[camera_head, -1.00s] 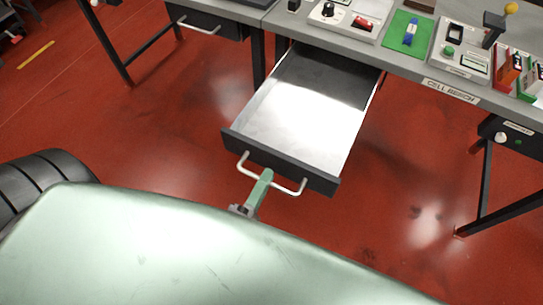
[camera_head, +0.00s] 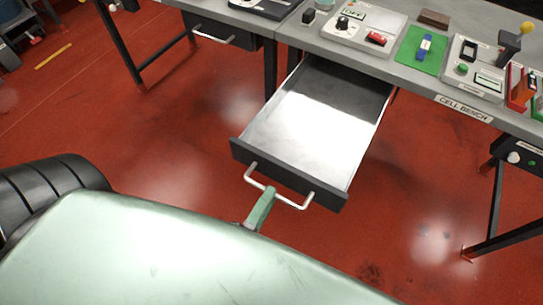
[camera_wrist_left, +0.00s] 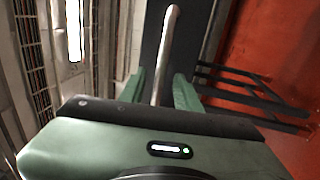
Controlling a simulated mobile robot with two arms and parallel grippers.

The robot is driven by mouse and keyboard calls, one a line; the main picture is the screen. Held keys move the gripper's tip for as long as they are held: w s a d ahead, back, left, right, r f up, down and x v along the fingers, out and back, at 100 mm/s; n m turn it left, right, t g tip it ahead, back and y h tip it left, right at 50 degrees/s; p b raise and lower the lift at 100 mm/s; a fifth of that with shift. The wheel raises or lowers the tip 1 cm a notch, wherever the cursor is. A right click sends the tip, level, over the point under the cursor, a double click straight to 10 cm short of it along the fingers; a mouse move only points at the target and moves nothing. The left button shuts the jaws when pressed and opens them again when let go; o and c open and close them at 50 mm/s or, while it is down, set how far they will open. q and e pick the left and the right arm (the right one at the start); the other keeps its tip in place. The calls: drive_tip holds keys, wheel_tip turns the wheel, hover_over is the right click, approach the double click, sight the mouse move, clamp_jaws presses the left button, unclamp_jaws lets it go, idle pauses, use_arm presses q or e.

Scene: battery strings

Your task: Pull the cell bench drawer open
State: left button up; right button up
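The cell bench drawer (camera_head: 310,120) is pulled well out from under the bench marked CELL BENCH (camera_head: 465,108). It is a grey tray with a dark front and looks empty. Its pale bar handle (camera_head: 293,203) faces me. My left gripper (camera_head: 268,192) is at the middle of this handle, with its green fingertips by the bar. In the left wrist view the handle (camera_wrist_left: 168,45) runs between the two fingers (camera_wrist_left: 160,88), which stand apart with gaps beside the bar. My right gripper is not in view.
A second bench with a shut drawer (camera_head: 225,36) stands at the left. Devices and a green mat (camera_head: 420,50) lie on the bench top. A bench leg (camera_head: 495,205) stands at the right. Red floor (camera_head: 400,200) is clear around the open drawer.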

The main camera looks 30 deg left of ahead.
use_arm(q)
drive_tip(key=s+f+b, duration=0.1)
drive_tip(key=s, duration=0.5)
drive_tip(key=shift+a+f, duration=0.1)
wheel_tip(320, 180, down, 29)
drive_tip(key=s+m+g+h, duration=0.1)
drive_tip(key=m+g+h, duration=0.1)
drive_tip(key=m+g, duration=0.95)
drive_tip(key=s+a+f+m+g+y, duration=0.1)
drive_tip(key=s+a+f+m+g, duration=0.1)
drive_tip(key=s+f, duration=0.3)
drive_tip(key=s+a+f+m+g+y+p, duration=0.1)
drive_tip(key=s+a+f+m+g, duration=0.2)
drive_tip(key=s+f, duration=0.2)
drive_tip(key=s+a+f+m+g, duration=0.2)
drive_tip(key=s+f+m, duration=0.1)
drive_tip(key=s+f, duration=0.2)
drive_tip(key=shift+s+a+f+g+y, duration=0.3)
drive_tip(key=shift+s+f+g+y, duration=0.1)
drive_tip(key=shift+s, duration=0.15)
